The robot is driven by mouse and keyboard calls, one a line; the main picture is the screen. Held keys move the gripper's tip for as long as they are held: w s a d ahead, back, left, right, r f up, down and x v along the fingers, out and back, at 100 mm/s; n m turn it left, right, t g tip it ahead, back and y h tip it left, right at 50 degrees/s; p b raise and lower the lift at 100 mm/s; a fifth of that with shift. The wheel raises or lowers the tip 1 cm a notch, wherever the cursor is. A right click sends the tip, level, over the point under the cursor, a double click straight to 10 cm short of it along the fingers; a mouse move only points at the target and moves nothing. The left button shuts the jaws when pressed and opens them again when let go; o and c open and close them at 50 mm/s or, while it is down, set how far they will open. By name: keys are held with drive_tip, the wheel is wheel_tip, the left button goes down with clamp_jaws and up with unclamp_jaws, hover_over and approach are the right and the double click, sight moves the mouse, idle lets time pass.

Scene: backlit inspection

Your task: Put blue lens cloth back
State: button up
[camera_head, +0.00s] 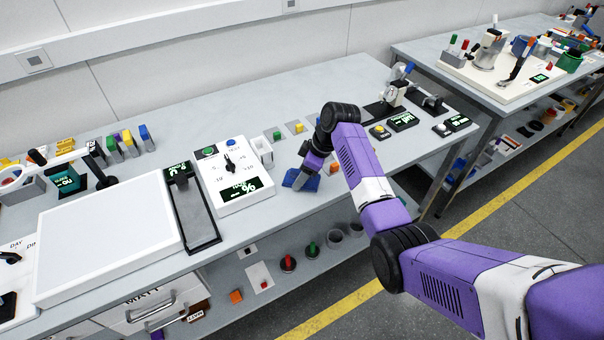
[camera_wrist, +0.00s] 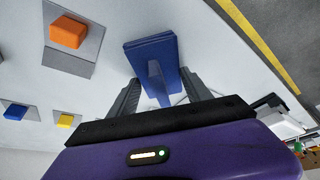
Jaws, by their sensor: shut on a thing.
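The blue lens cloth (camera_head: 301,180) is at the tip of my gripper, near the front edge of the bench, right of the white control panel. In the wrist view the cloth (camera_wrist: 151,57) is a flat folded blue piece with a raised fold between my gripper's fingers (camera_wrist: 160,85). My gripper (camera_head: 306,171) is shut on that fold and points down. The cloth appears at or just above the bench top; I cannot tell whether it touches. The finger ends are partly hidden by the cloth.
An orange block (camera_wrist: 67,32) sits on a grey square pad beside the cloth. Blue (camera_wrist: 15,111) and yellow (camera_wrist: 65,120) blocks sit on other pads. The white control panel (camera_head: 233,176) and a white holder (camera_head: 262,150) stand left of my gripper. The front bench edge is close.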

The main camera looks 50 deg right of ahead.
drive_tip(key=shift+f, duration=0.1)
drive_tip(key=o, duration=1.2)
drive_tip(key=b+v, duration=0.1)
drive_tip(key=v, duration=1.1)
